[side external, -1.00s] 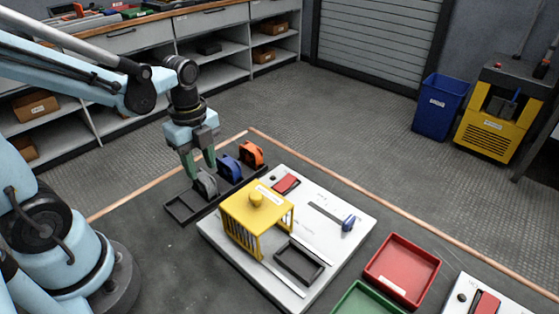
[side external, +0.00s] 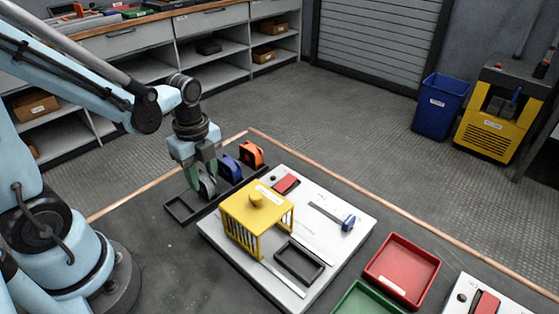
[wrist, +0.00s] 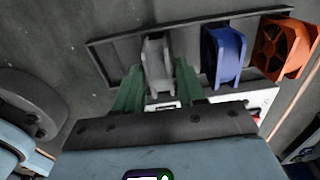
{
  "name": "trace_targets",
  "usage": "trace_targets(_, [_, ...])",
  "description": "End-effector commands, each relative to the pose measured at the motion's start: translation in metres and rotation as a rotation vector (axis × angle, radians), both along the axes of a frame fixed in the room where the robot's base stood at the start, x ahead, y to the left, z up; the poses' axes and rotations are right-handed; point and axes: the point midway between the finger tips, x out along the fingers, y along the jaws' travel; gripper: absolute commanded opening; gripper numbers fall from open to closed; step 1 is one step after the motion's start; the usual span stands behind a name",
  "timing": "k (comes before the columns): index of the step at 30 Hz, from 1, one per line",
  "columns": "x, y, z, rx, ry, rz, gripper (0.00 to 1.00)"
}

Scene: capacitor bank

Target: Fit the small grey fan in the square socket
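The small grey fan (side external: 207,186) stands upright in the black rack (side external: 180,210), left of the blue fan (side external: 231,168) and the orange fan (side external: 251,154). My gripper (side external: 203,180) is lowered over the grey fan, pointing down. In the wrist view its two green fingers (wrist: 158,84) stand either side of the grey fan (wrist: 157,60), with slim gaps, so it looks open. Exact contact is partly hidden. A square black-rimmed socket (side external: 299,263) lies empty on the white board (side external: 329,249), right of the yellow cage.
The yellow cage (side external: 256,213) with a knob on top stands on the board between rack and socket. A blue-handled lever (side external: 348,222) and a red switch (side external: 286,184) are also on the board. Red (side external: 402,268) and green (side external: 367,301) trays lie to the right.

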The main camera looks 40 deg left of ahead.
Motion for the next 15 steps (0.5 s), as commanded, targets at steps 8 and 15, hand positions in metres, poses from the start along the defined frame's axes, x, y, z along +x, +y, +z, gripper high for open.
trace_targets(8, [0.0, -0.0001, 0.0001, 0.0, 0.0, 0.0, 0.0])
trace_targets(15, [0.0, 0.0, 0.0001, 0.0, 0.0, 0.0, 0.0])
